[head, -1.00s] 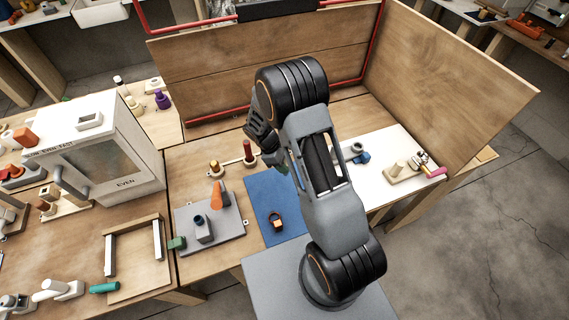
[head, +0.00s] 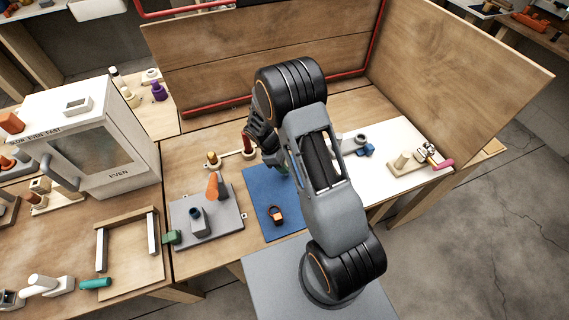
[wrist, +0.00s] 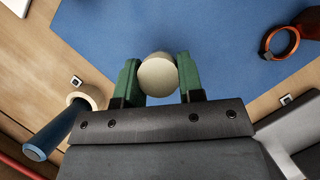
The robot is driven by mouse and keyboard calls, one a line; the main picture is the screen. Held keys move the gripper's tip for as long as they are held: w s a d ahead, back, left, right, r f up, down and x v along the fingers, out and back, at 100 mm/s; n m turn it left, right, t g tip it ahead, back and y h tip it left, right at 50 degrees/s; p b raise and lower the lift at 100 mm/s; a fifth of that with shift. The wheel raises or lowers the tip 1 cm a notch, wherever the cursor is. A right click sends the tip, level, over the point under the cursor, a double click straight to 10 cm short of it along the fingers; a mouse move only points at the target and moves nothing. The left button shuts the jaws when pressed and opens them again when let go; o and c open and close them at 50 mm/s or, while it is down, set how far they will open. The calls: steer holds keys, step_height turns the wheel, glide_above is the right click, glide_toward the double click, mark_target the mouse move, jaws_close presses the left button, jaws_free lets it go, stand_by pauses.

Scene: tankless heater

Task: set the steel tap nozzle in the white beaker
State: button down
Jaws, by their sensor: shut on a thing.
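My gripper (wrist: 158,80) is shut on a pale, cream-white round-ended piece (wrist: 157,74), held between its green fingertips. The wrist view shows this piece end-on, so I cannot tell whether it is the nozzle or the beaker. It is over the blue mat (wrist: 190,30) in that view; its height is unclear. In the head view my gripper (head: 281,162) is largely behind my arm, above the mat's back part, and the held piece is hidden. I cannot clearly pick out a steel nozzle or a white beaker elsewhere.
A white board (head: 385,185) bears a cream cylinder (head: 402,160) on a base. A blue-handled piece (wrist: 45,138) stands near the gripper. Wooden panels close the back.

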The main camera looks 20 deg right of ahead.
steer(key=shift+f+b, duration=0.45)
steer(key=shift+f, duration=0.05)
stand_by(0.3)
steer(key=c, duration=0.7)
jaws_free()
steer(key=shift+o, duration=0.2)
steer(key=shift+r, duration=0.1)
steer(key=b+v, duration=0.2)
steer(key=v, duration=1.1)
steer(key=shift+r, duration=0.3)
steer(key=shift+w+a, duration=0.1)
steer(key=shift+a, duration=0.05)
